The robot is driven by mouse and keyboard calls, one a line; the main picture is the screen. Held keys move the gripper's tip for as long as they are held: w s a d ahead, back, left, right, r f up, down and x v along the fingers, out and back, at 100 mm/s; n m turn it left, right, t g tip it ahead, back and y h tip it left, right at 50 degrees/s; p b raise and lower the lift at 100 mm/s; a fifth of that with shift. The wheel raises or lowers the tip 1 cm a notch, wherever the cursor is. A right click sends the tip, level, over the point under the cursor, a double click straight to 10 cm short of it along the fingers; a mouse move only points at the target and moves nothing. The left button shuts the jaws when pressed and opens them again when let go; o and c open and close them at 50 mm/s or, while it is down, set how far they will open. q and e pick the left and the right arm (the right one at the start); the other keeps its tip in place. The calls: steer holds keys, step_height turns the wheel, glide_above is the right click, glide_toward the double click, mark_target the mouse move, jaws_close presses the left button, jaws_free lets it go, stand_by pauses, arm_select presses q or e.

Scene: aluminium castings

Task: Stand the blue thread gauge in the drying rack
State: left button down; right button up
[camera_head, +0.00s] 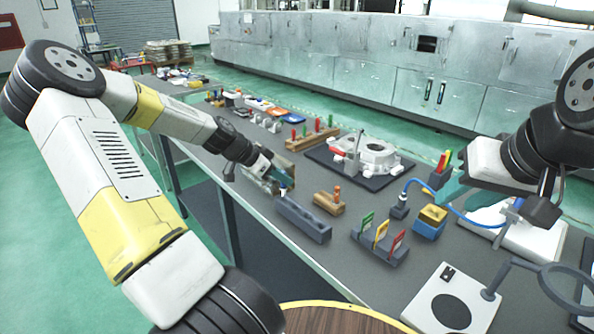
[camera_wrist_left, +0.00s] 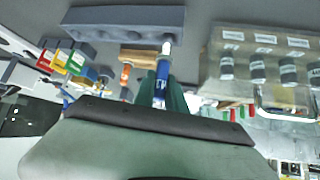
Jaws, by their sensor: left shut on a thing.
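My left gripper (camera_head: 272,172) is shut on the blue thread gauge. The gauge, blue with a pale metal end, shows between the green fingers in the left wrist view (camera_wrist_left: 161,88); its pale end points away from the fingers. A long grey block with several holes (camera_head: 303,219), likely the drying rack, lies just right of and nearer than the left gripper. It also shows at the top of the left wrist view (camera_wrist_left: 122,22). The gauge is apart from this block. My right gripper (camera_head: 453,190) is above the right of the bench; its finger gap is unclear.
A small wooden block with an orange-handled piece (camera_head: 329,202) stands beside the grey block. A grey holder bears green, yellow and red tags (camera_head: 380,243). A labelled holder (camera_wrist_left: 262,42) is right of the left gripper. A casting (camera_head: 370,157) lies on a dark mat.

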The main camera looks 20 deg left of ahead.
mark_target(281, 186)
arm_select(q)
steer(key=shift+f, duration=1.85)
steer(key=c, duration=1.3)
jaws_free()
steer(key=v, duration=0.7)
steer(key=shift+s+a+r, duration=0.2)
steer(key=shift+r, duration=0.1)
